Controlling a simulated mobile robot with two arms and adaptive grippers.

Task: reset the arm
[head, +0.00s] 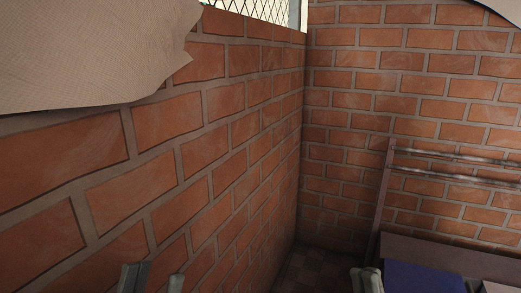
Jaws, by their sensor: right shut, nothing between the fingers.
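Only the tips of my grippers show, at the bottom edge of the head view. My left gripper (154,281) has two grey fingertips with a clear gap between them, and it looks open and empty. My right gripper (366,280) has its fingertips close together and shut, with nothing seen between them. The arms behind both are out of frame.
A brick wall (215,120) runs close along the left and meets the back brick wall (400,70) in a corner. A metal rack (388,190), a brown board (450,256) and a blue item (425,278) stand at right. Pale cloth (90,50) hangs upper left.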

